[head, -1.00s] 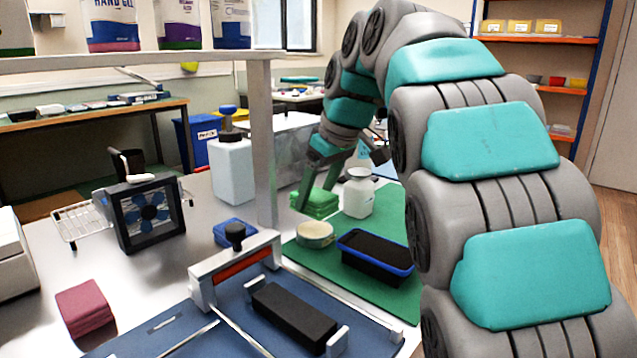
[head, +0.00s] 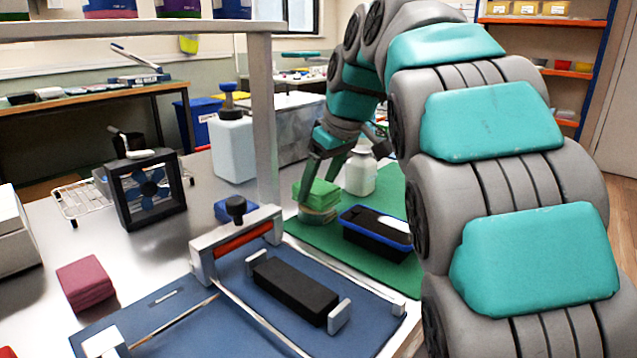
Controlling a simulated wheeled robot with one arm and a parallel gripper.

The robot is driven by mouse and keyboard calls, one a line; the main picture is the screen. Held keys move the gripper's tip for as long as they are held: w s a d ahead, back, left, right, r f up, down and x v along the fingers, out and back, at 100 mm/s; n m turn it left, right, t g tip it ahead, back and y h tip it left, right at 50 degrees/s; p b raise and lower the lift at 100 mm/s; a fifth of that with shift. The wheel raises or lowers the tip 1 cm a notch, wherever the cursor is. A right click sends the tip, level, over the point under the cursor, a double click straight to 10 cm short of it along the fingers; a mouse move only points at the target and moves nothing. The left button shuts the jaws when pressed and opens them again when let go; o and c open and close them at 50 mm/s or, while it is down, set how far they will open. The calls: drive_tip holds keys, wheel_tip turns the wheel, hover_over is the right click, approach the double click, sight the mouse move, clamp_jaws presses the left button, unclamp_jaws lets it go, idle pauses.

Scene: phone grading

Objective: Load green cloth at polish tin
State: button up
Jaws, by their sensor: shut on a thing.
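The green cloth (head: 317,192), a folded pad, is in my gripper (head: 322,172), which points down with its fingers at the pad. My gripper is shut on it. The cloth sits directly over the polish tin (head: 319,215), a low round tin on the green mat (head: 300,232). The cloth hides most of the tin's top. I cannot tell for sure whether cloth and tin touch.
A black tray with a blue rim (head: 350,247) lies right of the tin, with a white bottle (head: 360,174) behind. A shelf post (head: 266,130) stands left. In front is a blue fixture (head: 180,325) with a black block (head: 292,288). A maroon cloth (head: 85,283) lies left.

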sight(318, 185)
drive_tip(key=shift+f+b, duration=0.4)
drive_tip(key=shift+f, duration=0.1)
idle(0.9)
drive_tip(key=shift+r+p, duration=1.3)
drive_tip(key=shift+r, duration=2.2)
